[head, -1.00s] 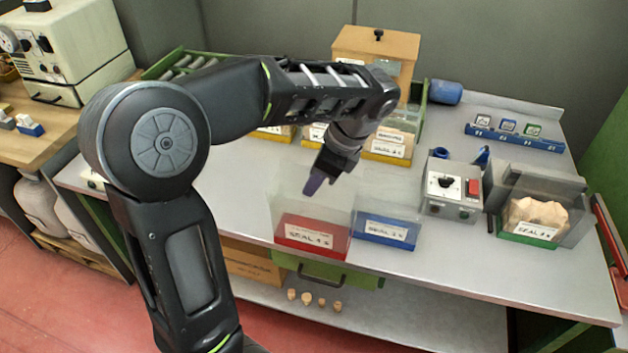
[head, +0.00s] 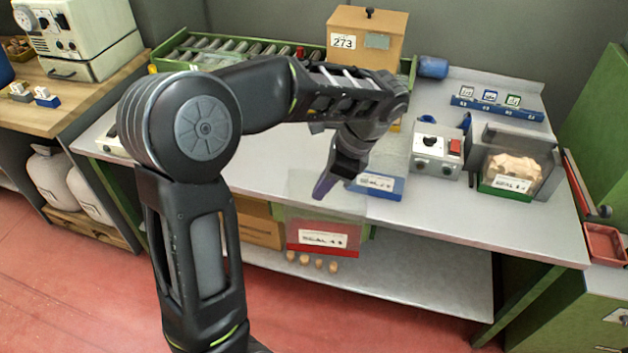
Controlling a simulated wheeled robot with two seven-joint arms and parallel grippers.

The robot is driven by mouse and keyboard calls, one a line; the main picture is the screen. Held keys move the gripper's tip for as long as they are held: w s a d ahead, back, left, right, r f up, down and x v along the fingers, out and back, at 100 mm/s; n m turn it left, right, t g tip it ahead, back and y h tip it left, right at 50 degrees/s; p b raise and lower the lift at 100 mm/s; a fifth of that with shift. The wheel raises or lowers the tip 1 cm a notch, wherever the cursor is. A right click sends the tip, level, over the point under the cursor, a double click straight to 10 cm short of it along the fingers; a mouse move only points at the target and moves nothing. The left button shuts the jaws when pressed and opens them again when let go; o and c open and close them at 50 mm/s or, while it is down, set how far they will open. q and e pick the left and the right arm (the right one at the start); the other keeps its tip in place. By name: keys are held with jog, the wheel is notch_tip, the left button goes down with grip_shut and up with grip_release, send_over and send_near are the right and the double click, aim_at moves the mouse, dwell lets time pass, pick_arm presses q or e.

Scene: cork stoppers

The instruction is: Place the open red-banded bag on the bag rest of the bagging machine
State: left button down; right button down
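The clear red-banded bag (head: 323,236) has a white label and hangs in front of the table's front edge, its red band below the tabletop. My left gripper (head: 322,190) points down at the bag's upper edge and appears shut on its clear film. The bagging machine (head: 437,150) is a grey box with a knob and a red switch, at the right of the table. Beside it, between grey plates (head: 520,140), stands a green-banded bag (head: 512,180) full of corks. My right gripper is not in view.
A blue-banded bag (head: 376,186) stands on the table (head: 470,215) behind my gripper. A wooden box (head: 366,38), a roller tray (head: 215,45) and a blue rack (head: 497,108) stand at the back.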

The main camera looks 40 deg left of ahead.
aim_at(351, 216)
pick_arm(q)
jog(key=w+d+f+n, duration=0.1)
jog(key=d+f, duration=0.1)
jog(key=f, duration=0.1)
jog(key=w+d+f+n+g+h, duration=0.1)
jog(key=f+n, duration=0.1)
jog(key=f, duration=0.1)
jog(key=w+d+f+n, duration=0.1)
jog(key=d+f+n, duration=0.1)
jog(key=shift+w+d+f+g, duration=0.2)
jog(key=shift+d+f+g, duration=0.1)
jog(key=shift+f, duration=0.1)
jog(key=w+d+f+n+h, duration=0.1)
jog(key=d+f+n+h, duration=0.2)
jog(key=d+f+n, duration=0.3)
notch_tip(351, 216, down, 5)
jog(key=shift+w+d+f+n+g, duration=0.15)
jog(key=shift+w+n+g, duration=0.2)
jog(key=shift+n, duration=0.35)
